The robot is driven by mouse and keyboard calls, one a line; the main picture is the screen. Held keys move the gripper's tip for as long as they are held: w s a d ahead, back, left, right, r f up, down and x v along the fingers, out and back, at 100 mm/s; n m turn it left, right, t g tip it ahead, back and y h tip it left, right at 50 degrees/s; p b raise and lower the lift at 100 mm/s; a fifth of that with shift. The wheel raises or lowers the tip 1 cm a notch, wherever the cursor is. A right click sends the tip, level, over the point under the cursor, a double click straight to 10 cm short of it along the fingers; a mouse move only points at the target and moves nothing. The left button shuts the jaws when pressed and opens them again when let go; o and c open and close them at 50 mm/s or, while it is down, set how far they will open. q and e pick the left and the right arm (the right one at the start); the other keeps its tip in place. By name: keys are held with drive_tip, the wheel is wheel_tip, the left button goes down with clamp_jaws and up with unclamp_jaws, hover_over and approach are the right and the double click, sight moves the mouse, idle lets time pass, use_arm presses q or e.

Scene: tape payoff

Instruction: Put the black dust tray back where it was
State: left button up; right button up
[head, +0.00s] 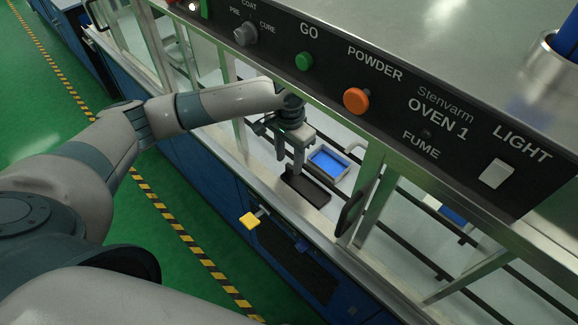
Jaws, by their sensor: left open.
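The black dust tray (308,190) appears as a flat dark piece lying on the pale ledge at the oven's front opening. My left gripper (289,160) reaches in from the left and points down at the tray's far left end. Its fingers are apart, with nothing visible between them. One fingertip overlaps the tray's end in the picture; I cannot tell whether it touches. My right gripper is not in view.
A pale tray with a blue inside (328,162) sits just behind the black tray. A dark door handle (357,200) and metal frame stand to the right. The control panel (390,105) overhangs above. A yellow piece (249,220) sticks out at the front.

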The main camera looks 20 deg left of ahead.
use_arm(q)
drive_tip(key=shift+r+b, duration=0.45)
drive_tip(key=shift+r, duration=1.55)
